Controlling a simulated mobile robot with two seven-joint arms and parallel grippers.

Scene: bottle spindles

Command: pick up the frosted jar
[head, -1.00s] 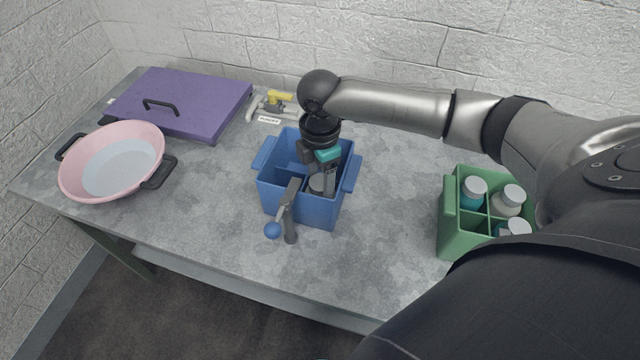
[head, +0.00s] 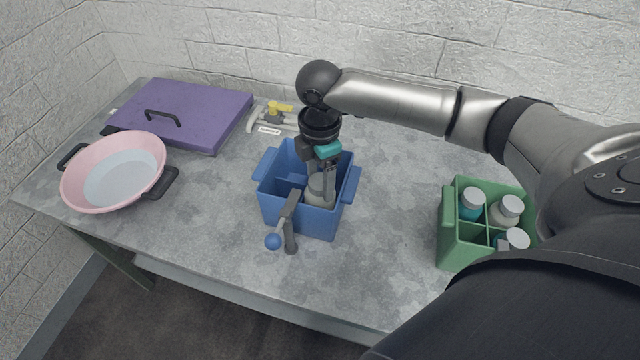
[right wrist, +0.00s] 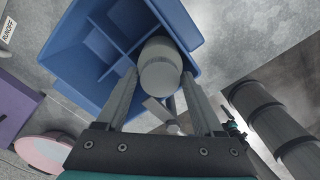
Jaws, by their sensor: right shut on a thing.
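The frosted jar (head: 317,190), pale grey with a lid, is in the front right part of the blue divided crate (head: 310,222). My right gripper (head: 322,180) reaches down into the crate from above and is shut on the jar. In the right wrist view the jar (right wrist: 160,68) sits between the two fingers (right wrist: 158,95), with the crate's walls (right wrist: 75,65) close around it. Its lower part is hidden by the crate, and I cannot tell whether it touches the crate's floor. My left gripper is not in view.
A green crate (head: 455,245) with several bottles is at the right. A pink pan (head: 120,172), a purple lidded box (head: 185,115) and a yellow-handled valve (head: 279,107) are at the left and back.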

